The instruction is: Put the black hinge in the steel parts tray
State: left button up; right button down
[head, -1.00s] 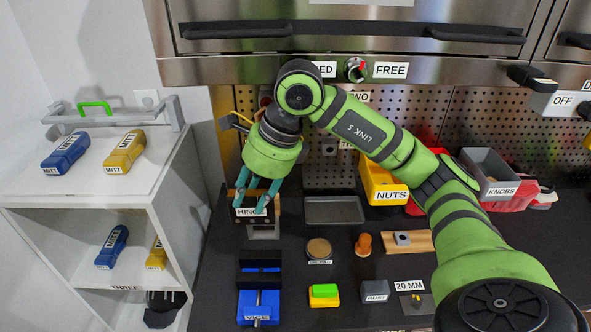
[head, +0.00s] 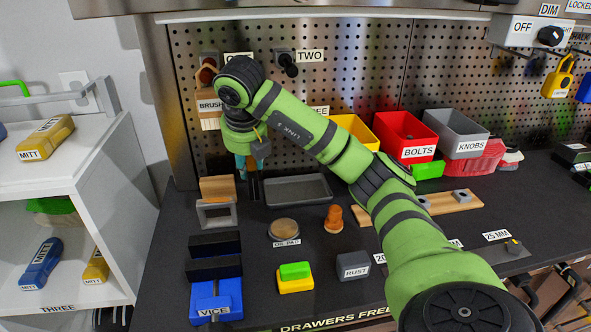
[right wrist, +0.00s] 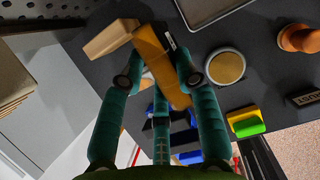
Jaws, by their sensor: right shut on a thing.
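My right gripper (head: 247,168) is low over the left of the dark worktop, beside a wooden block (head: 217,188). My left gripper is out of view.
In front are a square steel frame (head: 216,215), the blue vise (head: 215,300), a round oil pad (head: 284,229) and an orange knob-like piece (head: 333,219). Yellow, red and grey bins (head: 458,137) stand behind. A pegboard (head: 340,60) closes the back; white shelves (head: 75,190) stand left.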

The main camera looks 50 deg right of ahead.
jog(key=d+f, duration=0.2)
jog(key=d, duration=0.2)
jog(key=s+d+f+p, duration=0.1)
jog(key=d+f, duration=0.2)
jog(key=d, duration=0.1)
jog(key=s+d+f+p, duration=0.1)
jog(key=d+f, duration=0.1)
jog(key=d, duration=0.3)
jog(key=shift+f, duration=0.15)
jog(key=shift+w+a, duration=0.1)
jog(key=shift+f, duration=0.15)
jog(key=c, duration=0.9)
grip_release()
